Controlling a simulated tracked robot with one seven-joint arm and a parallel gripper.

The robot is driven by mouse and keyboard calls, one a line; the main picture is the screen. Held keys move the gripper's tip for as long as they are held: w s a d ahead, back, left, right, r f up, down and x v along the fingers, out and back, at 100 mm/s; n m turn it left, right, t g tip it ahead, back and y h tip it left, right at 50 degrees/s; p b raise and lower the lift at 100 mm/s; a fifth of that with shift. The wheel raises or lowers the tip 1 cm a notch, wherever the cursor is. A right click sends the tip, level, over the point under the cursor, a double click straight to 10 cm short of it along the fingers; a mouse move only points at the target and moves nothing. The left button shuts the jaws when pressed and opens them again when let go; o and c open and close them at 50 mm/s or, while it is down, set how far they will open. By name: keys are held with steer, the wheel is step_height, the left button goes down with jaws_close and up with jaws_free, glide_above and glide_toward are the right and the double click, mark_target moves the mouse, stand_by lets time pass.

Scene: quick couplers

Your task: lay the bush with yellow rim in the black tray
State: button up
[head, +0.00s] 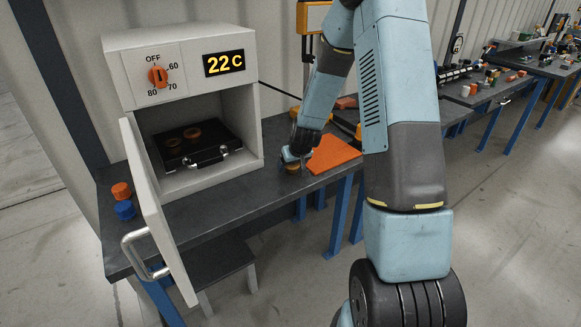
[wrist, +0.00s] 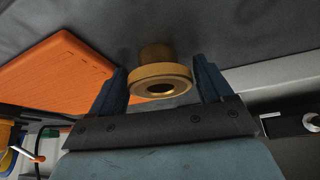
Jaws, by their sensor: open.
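A brass-coloured flanged bush (wrist: 160,76) stands between the two blue fingers of my gripper (wrist: 160,84) in the wrist view. The fingers are open, one on each side, with a gap visible at each side. In the head view the bush (head: 293,168) is on the dark bench just below my gripper (head: 290,156), partly hidden by it. I cannot clearly tell a yellow rim from the bush's brass colour. The black tray (head: 224,163) lies inside the open white oven, left of my gripper, with two copper-brown rings in it and a silver handle at its front.
The oven door (head: 150,215) is swung open toward the front left. An orange mat (head: 333,154) lies right of my gripper. An orange piece (head: 121,190) and a blue piece (head: 125,210) stand at the bench's left end. Bench space before the oven is clear.

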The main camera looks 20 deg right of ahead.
steer(key=c, duration=0.9)
steer(key=shift+c, duration=0.2)
steer(key=shift+r, duration=0.1)
steer(key=shift+r, duration=0.25)
step_height(320, 180, up, 2)
steer(key=shift+w+r, duration=0.1)
steer(key=s+d+r, duration=0.4)
steer(key=s+r, duration=0.6)
steer(key=s, duration=0.3)
steer(key=shift+s+d, duration=0.15)
steer(key=shift+d, duration=0.05)
